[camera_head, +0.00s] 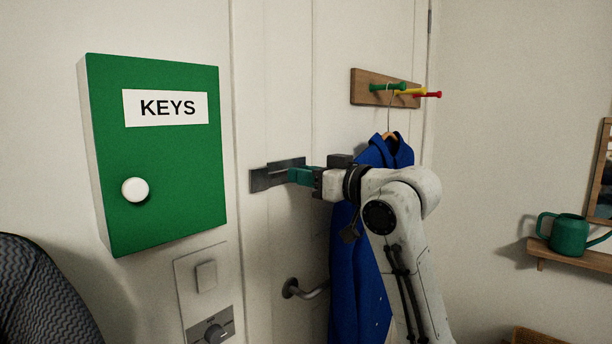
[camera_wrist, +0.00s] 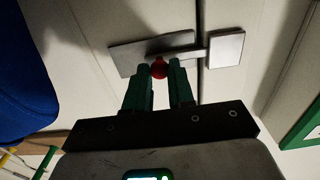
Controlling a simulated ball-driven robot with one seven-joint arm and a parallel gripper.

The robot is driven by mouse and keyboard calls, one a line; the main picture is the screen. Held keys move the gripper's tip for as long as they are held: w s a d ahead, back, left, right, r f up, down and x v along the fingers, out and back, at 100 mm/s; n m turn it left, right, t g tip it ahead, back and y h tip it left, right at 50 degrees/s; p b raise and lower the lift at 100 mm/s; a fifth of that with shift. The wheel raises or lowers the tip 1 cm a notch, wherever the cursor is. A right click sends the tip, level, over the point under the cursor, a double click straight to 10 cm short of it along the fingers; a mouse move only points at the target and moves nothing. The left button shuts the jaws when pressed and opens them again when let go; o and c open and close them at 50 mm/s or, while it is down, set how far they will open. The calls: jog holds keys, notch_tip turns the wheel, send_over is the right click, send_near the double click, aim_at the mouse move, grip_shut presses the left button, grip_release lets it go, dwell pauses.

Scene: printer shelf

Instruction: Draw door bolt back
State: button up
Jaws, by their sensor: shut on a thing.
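The door bolt (camera_head: 280,165) is a dark metal fitting on the white door (camera_head: 285,90), partly hidden by my gripper. In the wrist view its grey back plate (camera_wrist: 135,54) lies left of the door gap, with a square keeper plate (camera_wrist: 227,48) on the other side. A round red knob (camera_wrist: 158,70) sits between the tips of my green fingers. My gripper (camera_head: 291,175) is shut on this knob, and it also shows in the wrist view (camera_wrist: 160,72).
A green KEYS cabinet (camera_head: 160,165) and a switch panel (camera_head: 190,265) are left of the door. A door handle (camera_head: 305,290) is below the bolt. A blue coat (camera_head: 345,265) hangs behind my arm from a peg rack (camera_head: 365,88). A watering can (camera_head: 567,233) stands on the right shelf.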

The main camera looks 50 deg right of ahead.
grip_shut()
jog(key=d, duration=0.3)
jog(key=shift+w+d, duration=0.1)
jog(key=shift+d, duration=0.3)
jog(key=o, duration=0.6)
grip_release()
jog(key=shift+d, duration=0.1)
jog(key=s, duration=0.5)
jog(key=s+b, duration=0.1)
jog(key=s, duration=0.5)
jog(key=shift+d, duration=0.2)
jog(key=shift+w, duration=0.1)
